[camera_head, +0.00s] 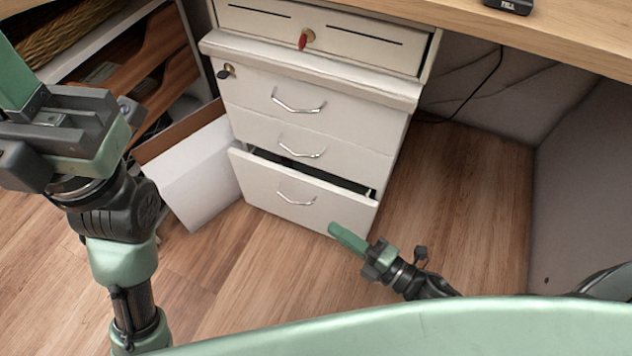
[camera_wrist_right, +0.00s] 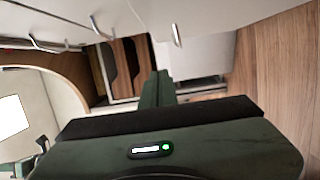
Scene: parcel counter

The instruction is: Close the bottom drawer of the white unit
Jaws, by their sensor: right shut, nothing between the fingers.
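The white unit (camera_head: 318,121) stands under the counter. Its bottom drawer (camera_head: 262,180) is partly pulled out, with a dark gap along its top edge and a metal bar handle on its front. The drawers above it look shut. My right gripper (camera_head: 334,230) is shut and empty, just in front of the bottom drawer's lower right corner; whether it touches cannot be told. In the right wrist view its fingers (camera_wrist_right: 158,84) are together, with drawer handles along the top. My left gripper (camera_head: 22,85) is at the far left, away from the unit; its fingertips are partly cut off.
A white box with a brown open flap (camera_head: 198,172) stands on the floor left of the drawer. Shelves with wooden trays (camera_head: 165,50) are behind it. Wooden floor (camera_head: 470,200) is clear to the right.

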